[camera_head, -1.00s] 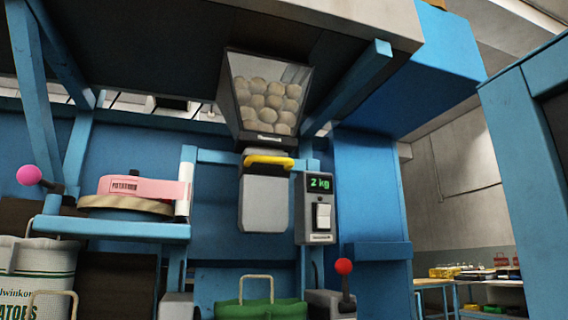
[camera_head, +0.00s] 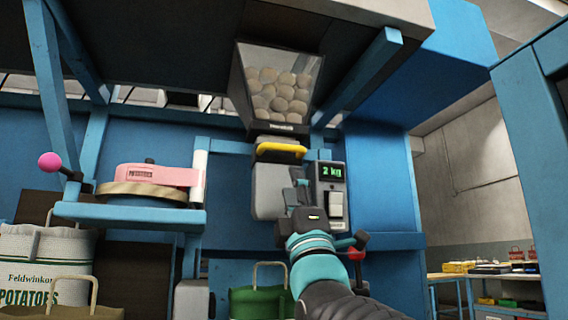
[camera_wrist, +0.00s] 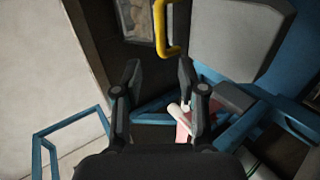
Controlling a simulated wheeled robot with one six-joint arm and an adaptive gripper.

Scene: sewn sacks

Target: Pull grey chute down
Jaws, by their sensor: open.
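The grey chute (camera_head: 266,197) hangs below the glass-fronted hopper of potatoes (camera_head: 280,90), with a yellow handle (camera_head: 281,149) across its top. My gripper (camera_head: 297,184) is raised in front of the chute's right side, below the handle, and partly hides the chute. In the wrist view my gripper (camera_wrist: 160,80) has its two fingers apart with nothing between them. The yellow handle (camera_wrist: 160,28) shows just beyond the fingertips there, with the grey chute (camera_wrist: 235,35) to its right.
A scale box reading 2 kg (camera_head: 331,184) is close on the right of my gripper. A red-knobbed lever (camera_head: 359,243) is partly behind my arm. A green sack (camera_head: 262,301) stands below the chute. A shelf with a pink tape roll (camera_head: 158,177) is at left.

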